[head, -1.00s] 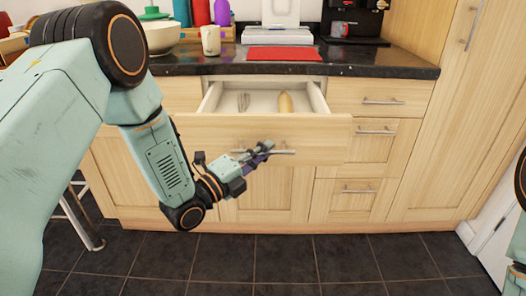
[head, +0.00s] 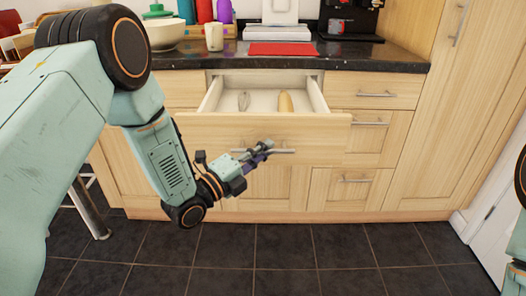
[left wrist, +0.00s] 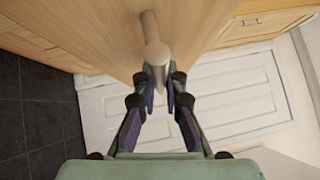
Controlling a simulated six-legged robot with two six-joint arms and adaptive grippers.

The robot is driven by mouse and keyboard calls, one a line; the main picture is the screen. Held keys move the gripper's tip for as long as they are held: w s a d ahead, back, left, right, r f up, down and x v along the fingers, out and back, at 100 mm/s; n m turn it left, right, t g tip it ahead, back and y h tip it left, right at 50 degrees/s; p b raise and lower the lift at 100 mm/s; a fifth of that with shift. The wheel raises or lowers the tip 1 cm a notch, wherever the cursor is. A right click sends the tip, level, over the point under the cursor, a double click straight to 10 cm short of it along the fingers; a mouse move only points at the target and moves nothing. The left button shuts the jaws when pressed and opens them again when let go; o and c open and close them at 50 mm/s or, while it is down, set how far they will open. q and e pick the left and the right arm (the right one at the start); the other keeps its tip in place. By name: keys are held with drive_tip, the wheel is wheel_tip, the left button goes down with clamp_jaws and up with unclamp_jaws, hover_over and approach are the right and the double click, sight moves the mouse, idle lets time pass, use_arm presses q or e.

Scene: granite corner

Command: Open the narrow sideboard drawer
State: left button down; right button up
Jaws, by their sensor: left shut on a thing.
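The sideboard drawer (head: 300,133) stands pulled out under the dark worktop, with its white inside showing. A whisk-like utensil (head: 243,101) and a tan wooden item (head: 285,102) lie in it. My left gripper (head: 262,149) is at the drawer front, shut on the bar handle (head: 283,151). In the left wrist view the handle (left wrist: 154,50) runs down between the fingers of the left gripper (left wrist: 158,82). At the right edge of the head view only a piece of my right arm shows; its gripper is out of the frame.
Closed drawers (head: 375,95) with bar handles are to the right of the open one. The worktop (head: 370,57) holds a red mat (head: 283,49), a white cup (head: 214,37), a bowl (head: 163,36) and a coffee machine (head: 350,18). The dark tiled floor (head: 290,250) in front is clear.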

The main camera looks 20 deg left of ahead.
idle(0.4)
use_arm(q)
drive_tip(key=c, duration=1.4)
unclamp_jaws()
drive_tip(key=v, duration=1.2)
